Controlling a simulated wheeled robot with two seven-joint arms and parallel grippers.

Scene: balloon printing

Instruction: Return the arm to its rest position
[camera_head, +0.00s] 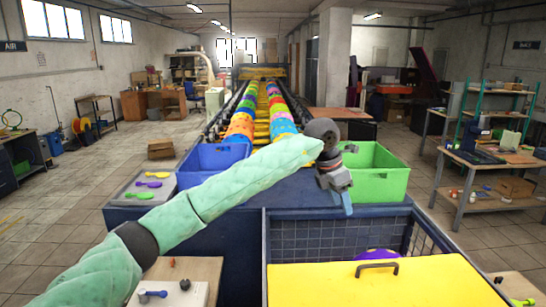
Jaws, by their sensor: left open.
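My left arm, in a pale green sleeve, reaches in from the lower left. My left gripper (341,196) hangs over the dark blue machine top, in front of the green bin (376,188). It is open and points down, with a bluish part showing at its lower end; I cannot tell what that part is. My right gripper is not in view.
A blue bin (208,164) stands left of the green bin. A tray (141,189) with several coloured balloons is at the left. Below are a wire-mesh basket (335,234) and a yellow lid (385,287) with a handle. Rows of coloured rings (281,116) run back.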

